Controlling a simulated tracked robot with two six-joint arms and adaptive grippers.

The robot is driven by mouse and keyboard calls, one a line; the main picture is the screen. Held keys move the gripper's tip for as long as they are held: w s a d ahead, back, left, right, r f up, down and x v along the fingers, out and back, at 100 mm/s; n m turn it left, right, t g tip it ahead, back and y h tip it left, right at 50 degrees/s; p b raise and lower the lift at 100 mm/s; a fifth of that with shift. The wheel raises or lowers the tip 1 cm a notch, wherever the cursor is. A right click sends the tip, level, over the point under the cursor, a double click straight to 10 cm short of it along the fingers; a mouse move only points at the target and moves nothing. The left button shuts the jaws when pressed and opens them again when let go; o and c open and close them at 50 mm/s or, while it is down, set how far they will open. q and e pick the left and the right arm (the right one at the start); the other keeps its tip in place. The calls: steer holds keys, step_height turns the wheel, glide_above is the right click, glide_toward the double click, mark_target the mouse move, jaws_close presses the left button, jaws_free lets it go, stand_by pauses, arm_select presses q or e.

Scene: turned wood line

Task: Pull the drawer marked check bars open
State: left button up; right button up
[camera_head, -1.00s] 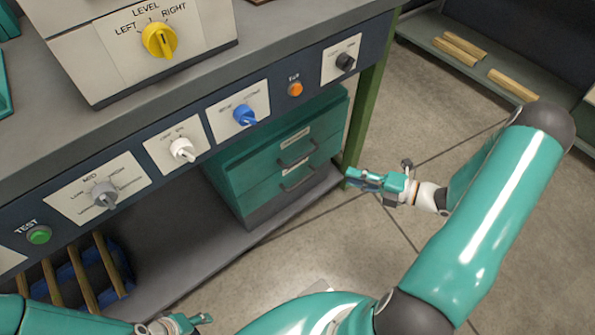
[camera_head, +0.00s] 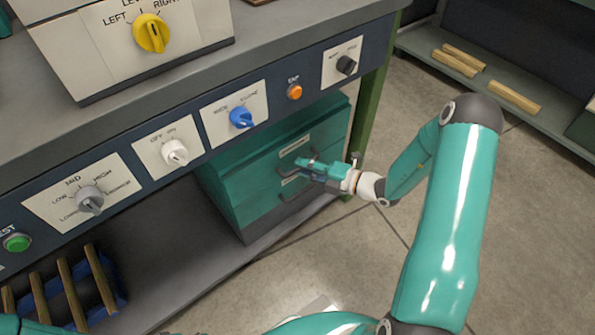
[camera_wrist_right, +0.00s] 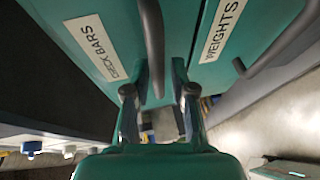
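The teal drawer unit (camera_head: 240,185) stands under the bench, and both its drawers look shut. The upper drawer's label, CHECK BARS (camera_wrist_right: 96,46), reads in the right wrist view. Its dark bar handle (camera_wrist_right: 154,40) runs down between the fingers of my right gripper (camera_wrist_right: 158,95). The fingers are apart, one on each side of the handle; a gap shows, so they do not look closed on it. In the head view my right gripper (camera_head: 304,168) is at the drawer front and partly hides the handles. My left gripper is below the picture edge.
The lower drawer, labelled WEIGHTS (camera_wrist_right: 222,28), has its own handle (camera_wrist_right: 275,45) close beside. Above is the control panel with a blue knob (camera_head: 241,117) and an orange button (camera_head: 294,92). A green bench leg (camera_head: 372,105) stands to the right. The floor (camera_head: 400,200) in front is open.

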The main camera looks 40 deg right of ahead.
steer(key=shift+w+a+f, duration=0.1)
steer(key=shift+w+a, duration=0.2)
steer(key=shift+w, duration=0.15)
jaws_close()
